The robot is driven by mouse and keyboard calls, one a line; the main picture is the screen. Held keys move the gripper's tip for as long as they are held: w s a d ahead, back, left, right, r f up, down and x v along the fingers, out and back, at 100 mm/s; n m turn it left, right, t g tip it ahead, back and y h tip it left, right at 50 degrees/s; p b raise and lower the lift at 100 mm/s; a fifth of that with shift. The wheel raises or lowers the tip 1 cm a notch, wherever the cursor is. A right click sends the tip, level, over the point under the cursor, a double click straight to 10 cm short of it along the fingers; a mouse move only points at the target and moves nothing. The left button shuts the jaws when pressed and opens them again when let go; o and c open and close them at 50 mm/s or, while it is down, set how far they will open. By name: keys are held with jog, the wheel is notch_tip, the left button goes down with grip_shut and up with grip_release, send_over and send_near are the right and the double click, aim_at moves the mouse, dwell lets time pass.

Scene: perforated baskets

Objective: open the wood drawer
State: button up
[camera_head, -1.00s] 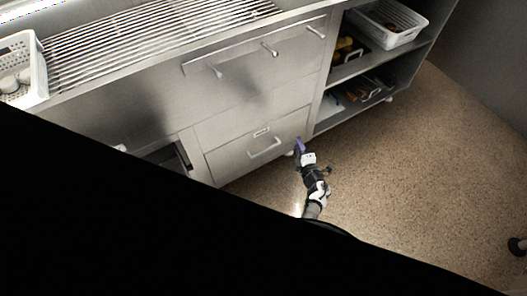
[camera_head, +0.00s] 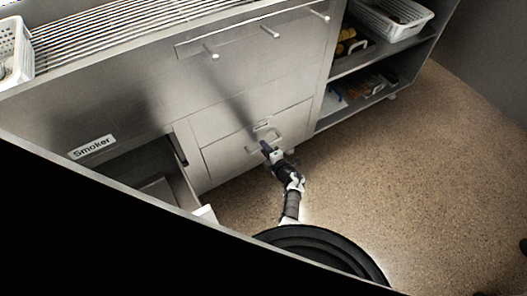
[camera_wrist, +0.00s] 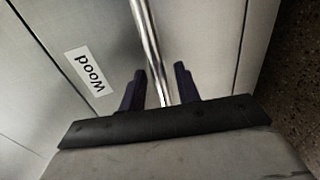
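The wood drawer (camera_head: 228,155) is the low grey metal drawer front in the head view, and it looks shut. Its white "Wood" label (camera_wrist: 89,73) shows left of the handle in the wrist view. The drawer's shiny bar handle (camera_wrist: 147,38) runs down between the two dark fingers of my gripper (camera_wrist: 160,84). The fingers are open, with a gap visible on either side of the bar. In the head view my gripper (camera_head: 266,147) is in front of the handle and hides part of it.
Open shelves (camera_head: 358,70) with a white perforated basket (camera_head: 394,25) stand at the right. The speckled floor (camera_head: 400,180) at the right is clear.

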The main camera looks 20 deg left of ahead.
jog(key=shift+x, duration=0.75)
jog(key=shift+c, duration=0.2)
grip_shut()
